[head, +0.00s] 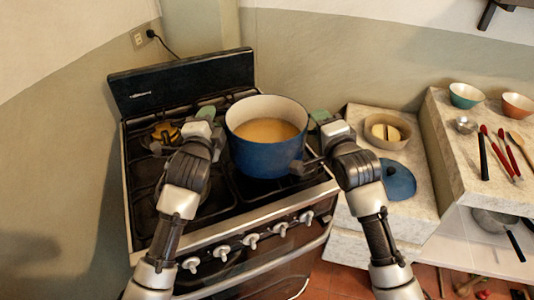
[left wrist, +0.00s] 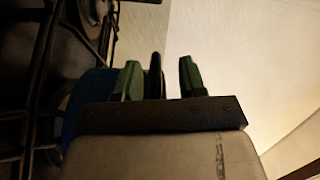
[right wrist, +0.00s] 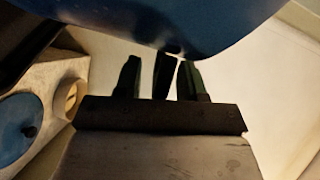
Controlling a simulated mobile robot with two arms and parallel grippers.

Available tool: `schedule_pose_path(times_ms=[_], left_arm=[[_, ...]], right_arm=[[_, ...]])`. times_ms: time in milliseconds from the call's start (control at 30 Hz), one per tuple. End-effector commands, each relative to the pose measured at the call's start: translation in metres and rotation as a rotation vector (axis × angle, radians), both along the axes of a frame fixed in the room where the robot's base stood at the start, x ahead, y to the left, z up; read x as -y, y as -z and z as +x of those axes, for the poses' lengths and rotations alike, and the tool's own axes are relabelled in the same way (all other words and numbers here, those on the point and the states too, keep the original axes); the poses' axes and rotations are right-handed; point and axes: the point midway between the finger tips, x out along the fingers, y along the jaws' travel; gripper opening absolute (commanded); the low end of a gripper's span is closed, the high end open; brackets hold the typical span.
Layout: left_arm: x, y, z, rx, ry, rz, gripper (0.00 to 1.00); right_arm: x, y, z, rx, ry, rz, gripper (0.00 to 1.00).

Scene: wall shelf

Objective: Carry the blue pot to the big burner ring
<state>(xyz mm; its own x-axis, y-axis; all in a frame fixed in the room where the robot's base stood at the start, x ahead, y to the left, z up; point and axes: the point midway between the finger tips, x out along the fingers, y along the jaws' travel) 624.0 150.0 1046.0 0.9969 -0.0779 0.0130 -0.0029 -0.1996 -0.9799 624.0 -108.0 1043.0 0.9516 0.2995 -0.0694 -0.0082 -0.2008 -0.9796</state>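The blue pot (head: 262,157), with a cream inside and yellowish-brown contents, is upright over the right half of the stove. Whether its base touches the grates is hard to tell. My left gripper (head: 207,113) is at its left rim. In the left wrist view, a dark handle stands between the green fingers (left wrist: 160,80), with a visible gap. My right gripper (head: 320,118) is at the right rim. In the right wrist view, a dark handle lies between its fingers (right wrist: 158,80), close to one of them. Burner rings are partly hidden by arms and pot; I cannot single out the big one.
A yellow-and-black item (head: 166,133) sits at the stove's back left. The front-left grate (head: 211,200) looks bare. On the right counter are a bowl (head: 386,143) and a blue lid (head: 399,181). The stove's back panel (head: 182,80) stands upright behind.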

Motion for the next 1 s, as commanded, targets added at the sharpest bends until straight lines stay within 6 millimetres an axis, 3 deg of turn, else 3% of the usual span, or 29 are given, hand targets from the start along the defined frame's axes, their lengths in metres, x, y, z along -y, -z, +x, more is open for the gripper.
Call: schedule_pose_path(times_ms=[233, 367, 800, 1000], left_arm=[[0.000, 0.001, -0.001, -0.003, 0.001, 0.003, 0.40], [-0.001, 0.002, -0.012, -0.004, 0.000, 0.004, 0.40], [-0.007, 0.003, -0.099, -0.002, 0.002, 0.003, 0.40], [-0.009, 0.003, -0.118, -0.003, 0.001, 0.002, 0.40]], right_arm=[[-0.001, -0.001, 0.000, 0.002, -0.001, 0.004, 0.40], [-0.001, -0.002, 0.000, 0.002, -0.001, 0.005, 0.40], [-0.001, -0.002, 0.000, 0.002, -0.002, 0.006, 0.40], [-0.001, -0.002, -0.001, 0.002, -0.002, 0.006, 0.40]])
